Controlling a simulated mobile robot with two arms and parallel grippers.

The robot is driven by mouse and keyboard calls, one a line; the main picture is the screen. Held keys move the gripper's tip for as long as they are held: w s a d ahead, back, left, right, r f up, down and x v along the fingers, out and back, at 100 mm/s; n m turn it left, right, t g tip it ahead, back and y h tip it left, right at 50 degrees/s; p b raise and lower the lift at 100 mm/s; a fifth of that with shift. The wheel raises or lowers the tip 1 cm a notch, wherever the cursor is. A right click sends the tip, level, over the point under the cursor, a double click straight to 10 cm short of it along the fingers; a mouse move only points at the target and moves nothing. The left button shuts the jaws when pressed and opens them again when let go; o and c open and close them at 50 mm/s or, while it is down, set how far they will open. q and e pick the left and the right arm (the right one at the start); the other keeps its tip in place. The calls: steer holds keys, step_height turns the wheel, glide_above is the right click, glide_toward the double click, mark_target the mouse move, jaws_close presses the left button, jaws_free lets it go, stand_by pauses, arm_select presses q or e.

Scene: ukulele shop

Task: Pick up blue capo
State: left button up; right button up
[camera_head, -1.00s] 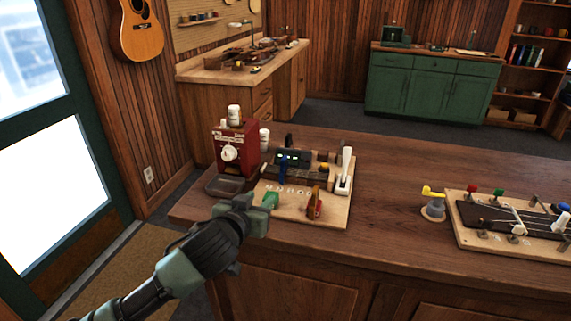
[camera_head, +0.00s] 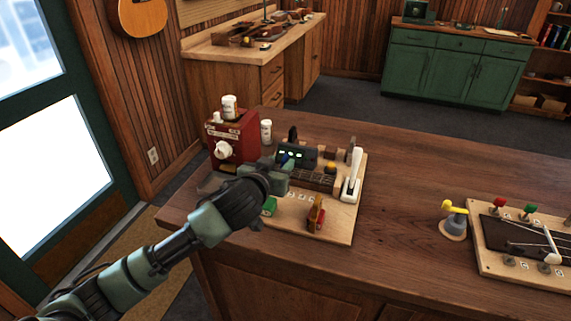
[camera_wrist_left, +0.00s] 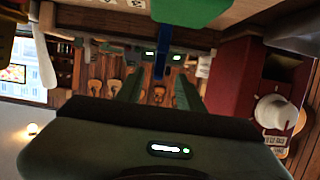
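The blue capo (camera_head: 285,161) stands on the wooden display board (camera_head: 338,229), in front of the dark box with green lights; my left gripper partly hides it in the head view. It also shows in the left wrist view as a narrow upright blue strip (camera_wrist_left: 161,58). My left gripper (camera_head: 283,174) is beside it, above the board. In the left wrist view, the two fingers of the left gripper (camera_wrist_left: 158,90) are apart with nothing held between them, and the blue capo appears in line with the gap, beyond the fingertips. My right gripper is not in view.
A red machine (camera_head: 232,142) stands close on the left. The middle of the counter (camera_head: 400,215) is clear.

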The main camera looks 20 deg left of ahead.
mark_target(283, 161)
arm_select(q)
steer(key=x, duration=0.4)
steer(key=shift+d+p, duration=0.1)
steer(key=shift+p, duration=0.25)
steer(key=shift+w+f, duration=0.1)
steer(key=shift+w, duration=0.05)
jaws_close()
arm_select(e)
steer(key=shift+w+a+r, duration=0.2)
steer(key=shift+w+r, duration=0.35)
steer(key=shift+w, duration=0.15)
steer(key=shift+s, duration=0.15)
